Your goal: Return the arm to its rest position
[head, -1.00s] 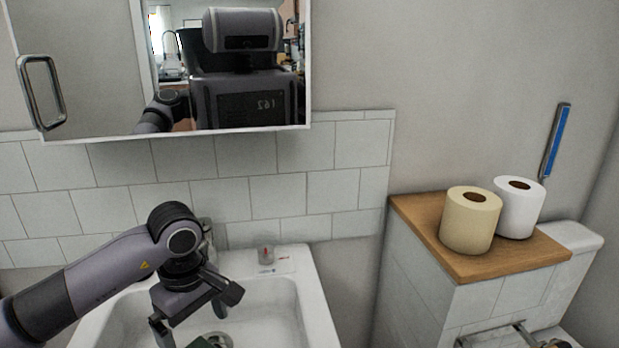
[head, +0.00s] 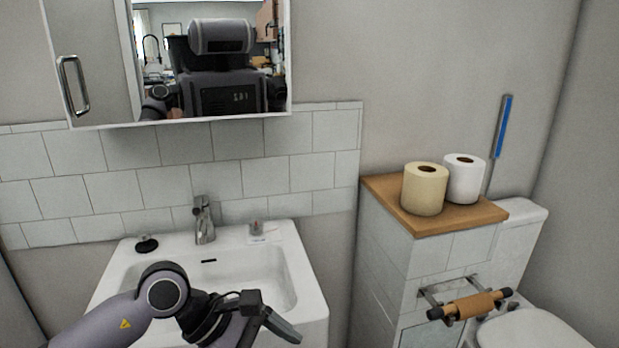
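My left arm comes in from the lower left in the head view. My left gripper (head: 268,328) is low in the picture, in front of the white sink (head: 314,300) and overlapping its front part in the view. One dark finger shows pointing down to the right. The rest of the gripper is cut off by the bottom edge, so its opening and anything between the fingers are hidden. My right gripper is not in view.
A faucet (head: 204,220), a round black item (head: 146,244) and a small cup-like item (head: 257,229) are at the sink's back. A mirror cabinet (head: 100,60) hangs above. At right are a wooden ledge (head: 385,195) with two paper rolls, a paper holder (head: 470,305) and a toilet (head: 530,328).

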